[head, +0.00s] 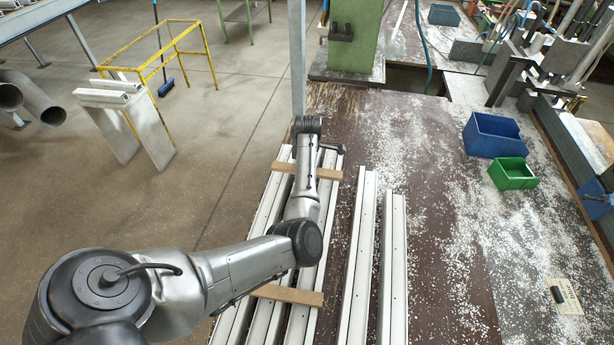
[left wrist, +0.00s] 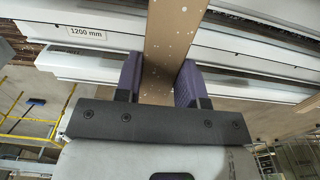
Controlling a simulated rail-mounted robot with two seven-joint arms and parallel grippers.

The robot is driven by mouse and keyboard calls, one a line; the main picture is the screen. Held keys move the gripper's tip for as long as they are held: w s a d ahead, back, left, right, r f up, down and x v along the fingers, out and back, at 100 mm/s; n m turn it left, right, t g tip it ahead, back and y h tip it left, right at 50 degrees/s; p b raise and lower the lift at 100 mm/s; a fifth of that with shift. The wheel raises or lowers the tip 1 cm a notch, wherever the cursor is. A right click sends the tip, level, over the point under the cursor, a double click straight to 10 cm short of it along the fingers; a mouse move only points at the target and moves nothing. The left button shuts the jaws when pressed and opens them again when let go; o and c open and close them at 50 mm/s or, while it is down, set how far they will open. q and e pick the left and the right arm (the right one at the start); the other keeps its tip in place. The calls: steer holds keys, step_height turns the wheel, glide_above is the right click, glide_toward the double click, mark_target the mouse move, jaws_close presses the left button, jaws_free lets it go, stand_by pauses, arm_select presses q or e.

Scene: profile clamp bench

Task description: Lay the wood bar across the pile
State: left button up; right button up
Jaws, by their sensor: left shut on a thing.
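The pile of long pale profiles (head: 263,220) lies lengthwise at the left of the bench. One brown wood bar (head: 285,294) lies across its near part. Another wood bar (head: 325,172) spans the far part, partly hidden behind my left arm. My left gripper (left wrist: 158,82) has one finger on each side of a wood bar (left wrist: 172,35) and is shut on it; this looks like the far bar. The bar runs crosswise over the profiles (left wrist: 255,42). I cannot tell whether it touches them. The head view hides the left fingers. My right gripper is not in view.
Two separate profiles (head: 358,255) (head: 393,270) lie right of the pile. A blue bin (head: 492,138) and a green bin (head: 512,173) stand at the bench's right. A green column (head: 353,45) and a grey post (head: 297,60) rise at the far end.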

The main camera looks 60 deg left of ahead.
arm_select(q)
steer(key=shift+s+a+f, duration=0.1)
steer(key=shift+s+f, duration=0.05)
steer(key=shift+f, duration=1.95)
steer(key=shift+f, duration=0.15)
steer(key=o, duration=0.9)
steer(key=shift+o, duration=0.2)
step_height(320, 180, up, 12)
steer(key=shift+r+p, duration=0.2)
steer(key=shift+p, duration=0.2)
